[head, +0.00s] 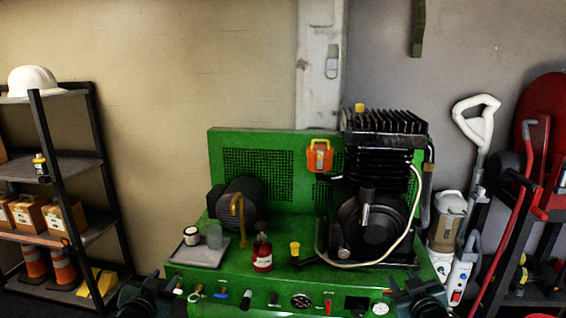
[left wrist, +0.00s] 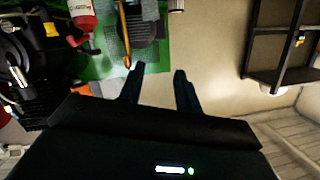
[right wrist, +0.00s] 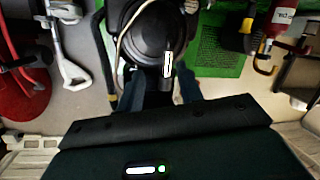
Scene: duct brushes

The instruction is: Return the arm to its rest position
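My left gripper (head: 152,292) is at the bottom left of the head view, in front of the left end of the green compressor bench (head: 225,278). In the left wrist view its two fingers (left wrist: 160,80) stand apart with nothing between them. My right gripper (head: 412,290) is at the bottom right of the head view, by the right end of the bench's front panel. In the right wrist view its fingers (right wrist: 162,90) are apart. The black compressor (right wrist: 150,35) shows beyond them, and I see nothing held. Both arms are mostly out of the head view.
On the bench are a grey tray (head: 183,255) with a jar and a cup, a red bottle (head: 262,254), a yellow-topped brush (head: 295,250) and the compressor (head: 372,225). A shelf (head: 70,168) stands left; tools lean on the right wall.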

